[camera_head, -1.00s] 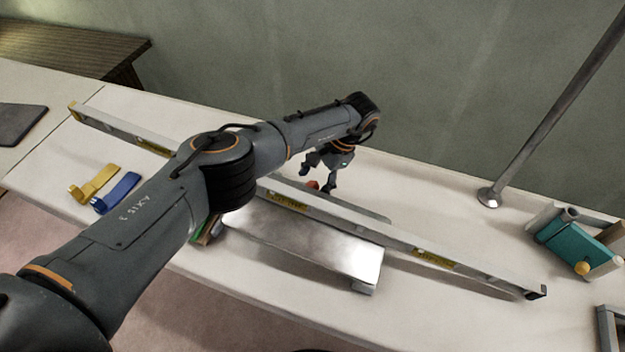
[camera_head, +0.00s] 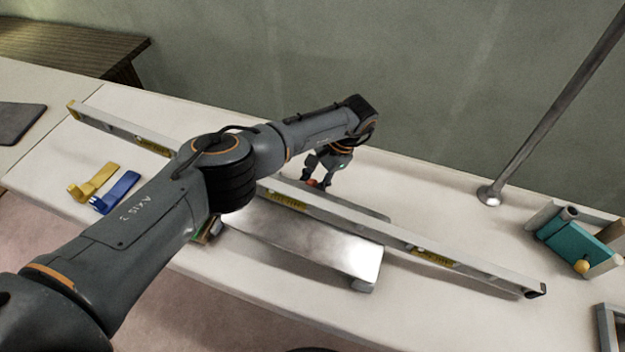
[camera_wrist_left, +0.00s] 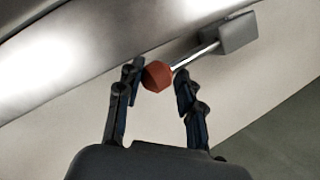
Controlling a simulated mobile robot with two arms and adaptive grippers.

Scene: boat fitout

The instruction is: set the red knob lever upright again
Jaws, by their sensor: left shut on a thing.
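The lever's red knob (camera_wrist_left: 158,76) is between the fingertips of my left gripper (camera_wrist_left: 158,78) in the left wrist view. A thin bright rod (camera_wrist_left: 197,57) runs from the knob to a grey block (camera_wrist_left: 237,34). In the head view, my left gripper (camera_head: 318,184) is low behind the long spirit level, shut on the red knob (camera_head: 312,183). The rod and block are hard to make out there, and the lever's tilt is not clear. My right gripper is not in view.
A long spirit level (camera_head: 400,247) crosses the table just in front of the gripper, beside a shiny metal slab (camera_head: 300,240). Yellow (camera_head: 95,182) and blue (camera_head: 118,192) pieces lie left. A pole (camera_head: 540,110) and a teal block (camera_head: 577,246) stand right.

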